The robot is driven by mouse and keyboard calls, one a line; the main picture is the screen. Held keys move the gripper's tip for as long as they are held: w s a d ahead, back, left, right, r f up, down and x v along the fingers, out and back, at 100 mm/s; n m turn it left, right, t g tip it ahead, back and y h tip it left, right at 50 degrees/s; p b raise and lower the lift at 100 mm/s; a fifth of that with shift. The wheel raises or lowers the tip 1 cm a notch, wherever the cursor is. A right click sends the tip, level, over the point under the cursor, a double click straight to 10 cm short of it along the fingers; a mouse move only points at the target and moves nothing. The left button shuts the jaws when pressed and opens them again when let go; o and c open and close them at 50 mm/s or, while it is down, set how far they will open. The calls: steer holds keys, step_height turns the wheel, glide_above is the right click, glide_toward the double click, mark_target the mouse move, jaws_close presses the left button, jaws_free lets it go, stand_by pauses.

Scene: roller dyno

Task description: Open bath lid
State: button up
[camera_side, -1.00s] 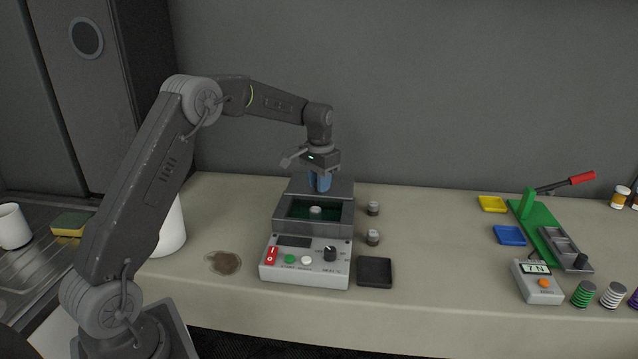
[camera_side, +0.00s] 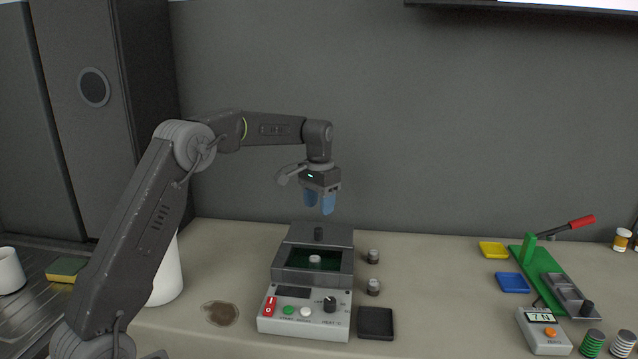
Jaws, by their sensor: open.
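The bath (camera_side: 304,314) is a grey box with a front control panel, standing on the bench in the middle of the view. Its lid (camera_side: 332,237) lies at the back of the top, with a dark knob (camera_side: 318,233) standing up from it. The front part of the bath's top is open and shows a dark green inside with a small light round piece (camera_side: 315,259) in it. My gripper (camera_side: 320,211) has blue fingers, is open and empty, and hangs just above the knob, apart from it.
Two small jars (camera_side: 373,256) stand right of the bath, and a black square pad (camera_side: 376,323) lies at its front right. A brown stain (camera_side: 220,313) and a white container (camera_side: 167,278) are to the left. A green lever press (camera_side: 545,268) and trays stand farther right.

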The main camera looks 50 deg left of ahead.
mark_target(319, 228)
step_height(319, 228, up, 6)
stand_by(0.6)
steer(key=s+d+r+t, duration=0.1)
steer(key=s+d+r, duration=0.2)
steer(key=s+d, duration=0.35)
steer(key=s+d+r+t, duration=0.2)
steer(key=s+d+r, duration=0.1)
steer(key=s+d, duration=0.35)
steer(key=s+d+f+t, duration=0.1)
steer(key=s+d+f, duration=0.1)
steer(key=s, duration=0.4)
steer(key=s+d+f, duration=0.3)
steer(key=s, duration=0.2)
steer(key=s+d+f+m+t, duration=0.1)
steer(key=s+d+f, duration=0.1)
steer(key=s, duration=0.4)
steer(key=shift+s+d+f+t, duration=0.15)
steer(key=shift+s+f+t, duration=0.15)
steer(key=shift+f, duration=0.1)
